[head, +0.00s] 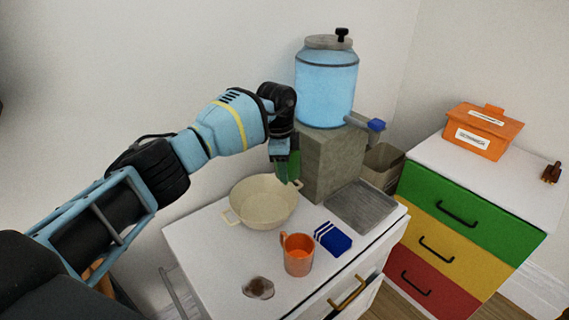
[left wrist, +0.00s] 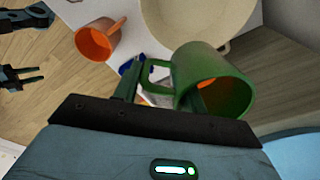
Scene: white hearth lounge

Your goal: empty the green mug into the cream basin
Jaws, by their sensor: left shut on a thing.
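My left gripper (head: 286,172) is shut on the handle of the green mug (left wrist: 218,75). In the head view, the green mug (head: 293,165) is partly hidden by the fingers, above the back right rim of the cream basin (head: 262,222). In the left wrist view, the mug's mouth faces the camera and a small orange patch shows inside it; its exact tilt is hard to tell. The basin (left wrist: 185,28) is a wide, two-handled bowl on the white cabinet top. My right gripper (left wrist: 32,77) shows at the left edge of the left wrist view, fingers apart and empty.

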